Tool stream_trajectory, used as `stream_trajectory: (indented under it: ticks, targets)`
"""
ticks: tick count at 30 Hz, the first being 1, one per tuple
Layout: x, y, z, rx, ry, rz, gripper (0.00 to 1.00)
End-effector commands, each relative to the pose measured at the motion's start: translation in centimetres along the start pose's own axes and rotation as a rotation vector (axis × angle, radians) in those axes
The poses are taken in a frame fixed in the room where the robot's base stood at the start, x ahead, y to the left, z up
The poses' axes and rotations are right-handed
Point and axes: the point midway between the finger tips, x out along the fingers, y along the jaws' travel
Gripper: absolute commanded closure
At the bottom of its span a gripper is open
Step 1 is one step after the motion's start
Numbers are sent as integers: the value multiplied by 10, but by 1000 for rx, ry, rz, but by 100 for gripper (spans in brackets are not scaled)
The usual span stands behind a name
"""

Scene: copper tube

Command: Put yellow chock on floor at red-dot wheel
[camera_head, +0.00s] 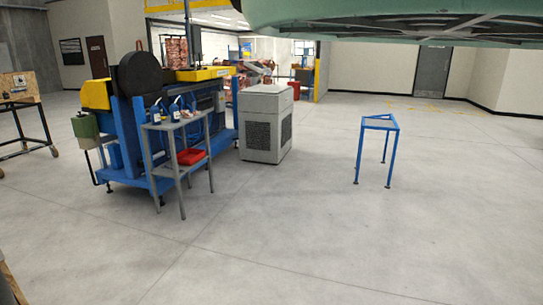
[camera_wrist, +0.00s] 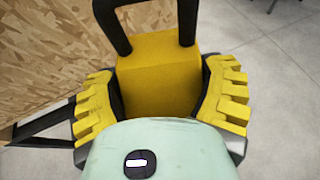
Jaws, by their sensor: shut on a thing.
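The yellow chock (camera_wrist: 158,72) is a blocky wedge with a black handle at the top of the wrist view. My gripper (camera_wrist: 160,97) has its yellow toothed pads on either side of the chock and is shut on it. The lower part of the chock is hidden behind my pale green wrist housing. Neither the chock nor my gripper shows in the head view. No wheel with a red dot can be made out in either view.
A wood-chip panel (camera_wrist: 50,50) stands close at the left of the wrist view, with grey floor at right. The head view shows a wheeled cart (camera_head: 30,125), a blue machine (camera_head: 125,135), a grey cabinet (camera_head: 265,110) and a blue stand (camera_head: 380,123). The foreground floor is mostly clear.

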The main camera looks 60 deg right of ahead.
Motion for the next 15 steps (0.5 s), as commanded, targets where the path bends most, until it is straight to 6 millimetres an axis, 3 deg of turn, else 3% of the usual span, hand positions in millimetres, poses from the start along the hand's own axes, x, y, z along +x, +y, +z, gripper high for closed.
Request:
stream_trajectory:
  ticks: [1,15]
  targets:
    - [-10,-9,33,4,-7,-8,69]
    - [-62,-45,182,-14,-7,37,69]
